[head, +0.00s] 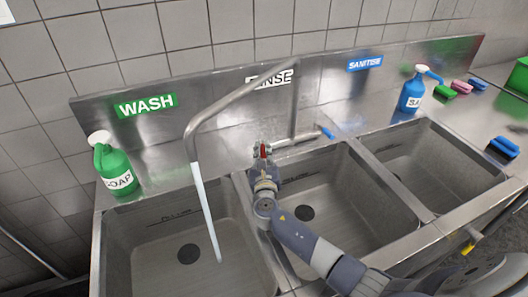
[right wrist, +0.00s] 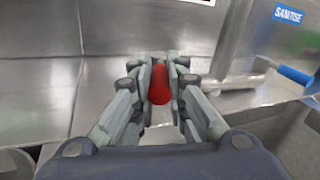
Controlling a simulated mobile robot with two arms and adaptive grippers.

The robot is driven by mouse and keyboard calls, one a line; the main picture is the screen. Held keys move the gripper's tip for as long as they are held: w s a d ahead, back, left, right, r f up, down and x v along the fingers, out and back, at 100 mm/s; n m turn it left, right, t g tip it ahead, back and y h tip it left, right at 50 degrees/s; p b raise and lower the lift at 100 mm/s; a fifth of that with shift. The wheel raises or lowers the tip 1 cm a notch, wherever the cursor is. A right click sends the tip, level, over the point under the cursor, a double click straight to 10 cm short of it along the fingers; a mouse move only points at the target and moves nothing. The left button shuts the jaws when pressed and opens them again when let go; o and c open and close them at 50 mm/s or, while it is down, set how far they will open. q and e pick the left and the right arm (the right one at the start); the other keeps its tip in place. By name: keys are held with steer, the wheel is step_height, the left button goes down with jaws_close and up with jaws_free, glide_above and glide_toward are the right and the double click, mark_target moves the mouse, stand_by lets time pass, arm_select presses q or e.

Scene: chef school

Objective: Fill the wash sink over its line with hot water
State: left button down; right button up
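The wash sink (head: 135,240) is the left basin, under the green WASH sign (head: 146,105). A dark line mark (head: 175,216) shows on its back wall. Its floor and dark drain (head: 188,254) are visible; I cannot make out a water level. The steel spout (head: 235,95) reaches over this basin, and a pale stream of water (head: 205,210) falls from it. My right gripper (head: 264,160) is at the red tap handle (right wrist: 160,86), with its fingers closed on either side of it. The blue tap handle (head: 326,132) is to the right. My left gripper is out of view.
The rinse basin (head: 335,190) and sanitise basin (head: 440,165) lie to the right. A green soap bottle (head: 115,170) stands at the back left, a blue sanitiser bottle (head: 412,95) at the back right. Coloured sponges (head: 461,87) lie on the right counter. My right arm crosses the rinse basin.

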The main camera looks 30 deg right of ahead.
steer(key=o, duration=0.4)
steer(key=shift+c, duration=0.2)
steer(key=v, duration=1.2)
